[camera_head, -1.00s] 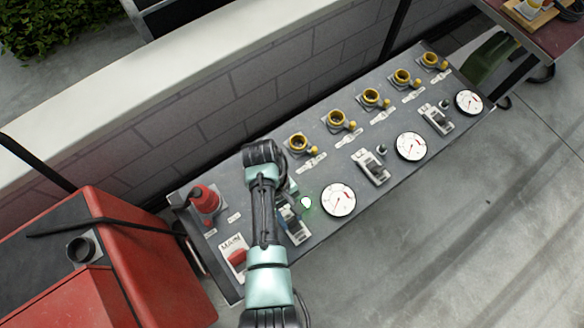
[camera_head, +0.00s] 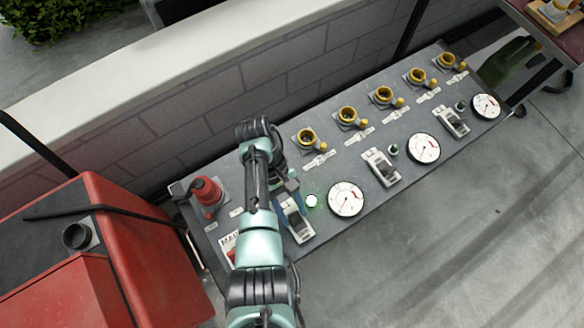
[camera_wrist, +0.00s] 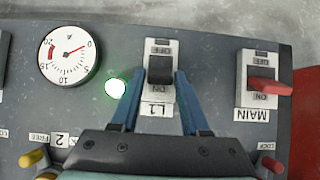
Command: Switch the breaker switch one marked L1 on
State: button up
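The L1 breaker (camera_wrist: 161,46) is a pale housing with a black toggle (camera_wrist: 160,69) between OFF and ON markings, above an L1 label in the wrist view. In the head view the L1 breaker (camera_head: 299,228) is partly covered by my arm. My gripper (camera_wrist: 158,76) is open, with one blue finger on each side of the toggle. A gap to the toggle seems to remain on both sides; I cannot tell the fingers' height over the panel. In the head view my gripper (camera_head: 288,195) is at the breaker's far end, partly hidden. A green lamp (camera_wrist: 115,88) beside L1 is lit.
The MAIN breaker (camera_wrist: 258,70) with a red lever stands right of L1 in the wrist view. A round gauge (camera_wrist: 68,54) is left of the lamp. A red plug (camera_head: 207,193) and several yellow sockets (camera_head: 308,139) line the panel's back. A red box (camera_head: 150,245) stands at left.

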jog(key=shift+o, duration=1.3)
jog(key=p+v, duration=0.3)
jog(key=v, duration=1)
